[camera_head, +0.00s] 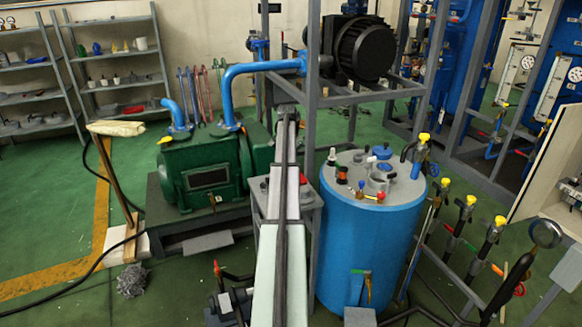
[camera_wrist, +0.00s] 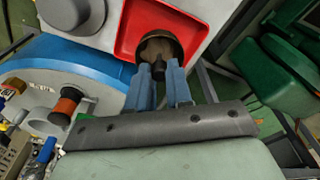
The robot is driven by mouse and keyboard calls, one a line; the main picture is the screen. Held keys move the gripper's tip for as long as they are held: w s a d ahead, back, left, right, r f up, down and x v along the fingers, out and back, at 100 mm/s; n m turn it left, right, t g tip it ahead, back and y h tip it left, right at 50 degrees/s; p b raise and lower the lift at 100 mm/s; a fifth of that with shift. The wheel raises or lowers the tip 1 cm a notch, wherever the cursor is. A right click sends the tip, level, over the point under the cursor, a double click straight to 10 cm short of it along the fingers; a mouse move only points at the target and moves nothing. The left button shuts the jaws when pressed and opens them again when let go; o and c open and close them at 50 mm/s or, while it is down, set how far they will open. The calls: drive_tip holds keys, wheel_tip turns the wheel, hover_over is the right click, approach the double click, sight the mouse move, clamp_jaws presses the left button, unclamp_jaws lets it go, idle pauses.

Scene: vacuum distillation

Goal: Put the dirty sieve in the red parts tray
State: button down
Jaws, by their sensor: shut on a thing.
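My gripper (camera_wrist: 159,72) shows in the wrist view with its two blue fingers closed on the dark stub of a small round part. This part, which looks like the dirty sieve (camera_wrist: 158,47), has a brown, dull round face inside a dark rim. In the head view, only a bit of the red tray (camera_head: 305,179) shows beside my arm. My arm hides the gripper and the sieve there.
The tray sits on a small grey stand (camera_head: 308,198). A blue drum (camera_head: 365,255) with fittings on its lid stands close on the right. A green pump (camera_head: 195,170) stands on the left. A grey frame post (camera_head: 313,120) rises right beside my arm.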

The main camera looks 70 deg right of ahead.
drive_tip(key=shift+f, duration=1.75)
drive_tip(key=shift+f, duration=0.1)
drive_tip(key=c, duration=1)
unclamp_jaws()
drive_tip(key=shift+c, duration=0.2)
wheel_tip(320, 180, up, 12)
drive_tip(key=a, duration=0.1)
drive_tip(key=shift+a, duration=0.25)
drive_tip(key=shift+w, duration=0.15)
